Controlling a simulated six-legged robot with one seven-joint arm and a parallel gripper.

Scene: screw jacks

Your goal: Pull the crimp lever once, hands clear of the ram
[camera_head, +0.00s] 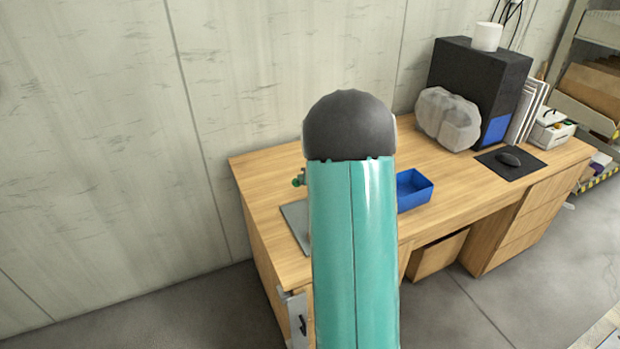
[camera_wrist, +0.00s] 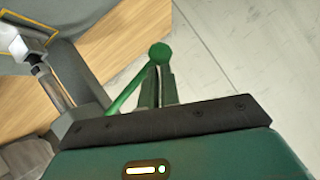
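The crimp lever (camera_wrist: 127,94) is a thin green rod with a round green knob (camera_wrist: 161,54) in the wrist view. The knob also shows as a small green spot in the head view (camera_head: 297,183), just left of my arm. My gripper (camera_wrist: 158,72) has its two dark fingers close together with only a narrow gap. Their tips are right at the near side of the knob, and the rod runs down to the left of them. I see no clear grip on the knob. The press body and ram are mostly hidden by my arm; grey metal parts (camera_wrist: 50,86) show at left in the wrist view.
The wooden desk (camera_head: 450,195) stands against a concrete wall. A grey plate (camera_head: 294,213) lies near its left end. A blue tray (camera_head: 414,192), a grey rock-like lump (camera_head: 447,118), a black box (camera_head: 475,75) and a mouse pad (camera_head: 494,169) are to the right.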

